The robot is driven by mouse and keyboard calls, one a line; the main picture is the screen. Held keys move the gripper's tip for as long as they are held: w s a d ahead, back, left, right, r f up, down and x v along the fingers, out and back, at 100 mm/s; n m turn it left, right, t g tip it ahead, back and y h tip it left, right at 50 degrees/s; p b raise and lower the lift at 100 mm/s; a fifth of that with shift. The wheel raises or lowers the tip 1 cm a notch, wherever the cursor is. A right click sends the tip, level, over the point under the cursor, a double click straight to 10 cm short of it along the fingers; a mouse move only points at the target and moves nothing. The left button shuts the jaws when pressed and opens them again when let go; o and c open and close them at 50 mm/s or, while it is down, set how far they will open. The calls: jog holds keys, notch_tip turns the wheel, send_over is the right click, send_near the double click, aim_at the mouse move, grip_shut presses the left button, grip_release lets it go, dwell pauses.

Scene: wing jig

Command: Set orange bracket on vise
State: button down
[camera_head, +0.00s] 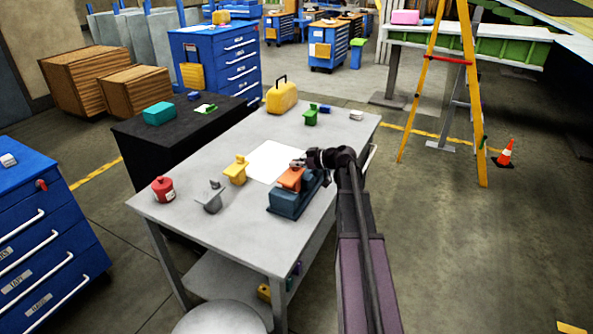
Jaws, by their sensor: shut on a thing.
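The orange bracket (291,178) is at the top of the blue vise (286,204), near the right edge of the grey table. My gripper (300,163) reaches in from the right and is shut on the bracket's upper end. The bracket looks to be on or just over the vise; I cannot tell if it touches. The fingers are small and partly hidden by the wrist.
A yellow bracket (236,170), a grey bracket (209,198) and a red container (163,189) stand left of the vise on the table (252,230). A white sheet (270,158) lies behind. A yellow case (282,98) and green part (311,117) are farther back.

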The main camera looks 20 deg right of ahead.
jog(key=shift+f+b, duration=0.45)
jog(key=shift+f, duration=0.3)
jog(key=shift+f, duration=0.1)
jog(key=c, duration=0.7)
grip_release()
jog(key=shift+s+d+r, duration=0.1)
jog(key=shift+r, duration=0.15)
jog(key=p+v, duration=0.4)
jog(key=v, duration=0.7)
jog(key=shift+s+d+r+p, duration=0.15)
jog(key=shift+s+d+p, duration=0.05)
jog(key=shift+s+p, duration=0.1)
jog(key=shift+a, duration=0.15)
